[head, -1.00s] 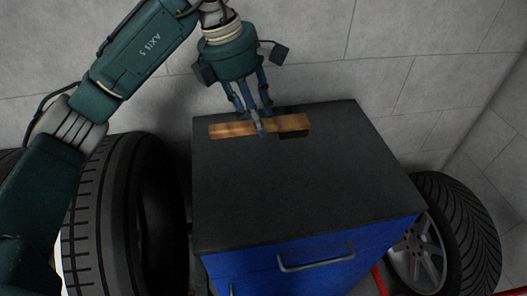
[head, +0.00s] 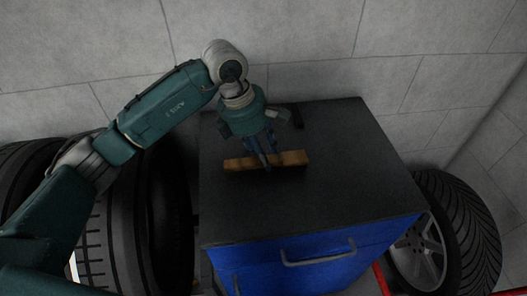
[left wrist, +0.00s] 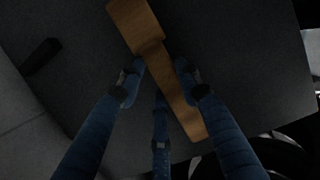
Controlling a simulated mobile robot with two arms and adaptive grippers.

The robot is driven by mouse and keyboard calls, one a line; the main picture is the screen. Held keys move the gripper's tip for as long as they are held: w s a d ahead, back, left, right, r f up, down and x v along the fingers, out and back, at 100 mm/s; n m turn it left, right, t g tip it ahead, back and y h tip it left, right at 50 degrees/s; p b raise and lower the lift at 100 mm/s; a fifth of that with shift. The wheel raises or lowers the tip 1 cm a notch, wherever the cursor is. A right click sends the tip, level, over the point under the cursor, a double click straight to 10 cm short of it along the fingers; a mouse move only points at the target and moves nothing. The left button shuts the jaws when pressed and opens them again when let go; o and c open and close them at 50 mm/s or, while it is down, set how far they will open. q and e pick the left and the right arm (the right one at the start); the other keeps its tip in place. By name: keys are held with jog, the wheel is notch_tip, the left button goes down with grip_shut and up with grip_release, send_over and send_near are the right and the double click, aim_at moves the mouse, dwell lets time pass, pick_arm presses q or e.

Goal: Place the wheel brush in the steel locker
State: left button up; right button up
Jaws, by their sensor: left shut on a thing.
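The wheel brush shows as a long brown wooden piece (head: 292,158) in the head view, lying across the fingers of my left gripper (head: 264,160). My left gripper points down and is shut on the middle of it, over the dark top of a blue cabinet. In the left wrist view the brush (left wrist: 138,22) runs slantwise between the blue fingers (left wrist: 162,80), with its wider end at the top. I cannot tell its exact height above the top. My right gripper is not in view. I can make out no steel locker for sure.
The cabinet has a dark flat top (head: 330,200), mostly bare, and a blue drawer front with a handle (head: 318,256). A small black object (head: 298,116) lies near its back edge. Tyres (head: 105,225) stand at the left, and a wheel (head: 462,235) at the right. A grey wall is behind.

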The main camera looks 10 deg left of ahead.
pick_arm(q)
jog(key=shift+f, duration=0.2)
jog(key=o, duration=1)
jog(key=shift+r, duration=0.1)
jog(key=shift+r, duration=0.25)
jog(key=b+v, duration=0.2)
jog(key=v, duration=1)
jog(key=shift+s+a+f+b, duration=0.1)
jog(key=shift+b, duration=0.25)
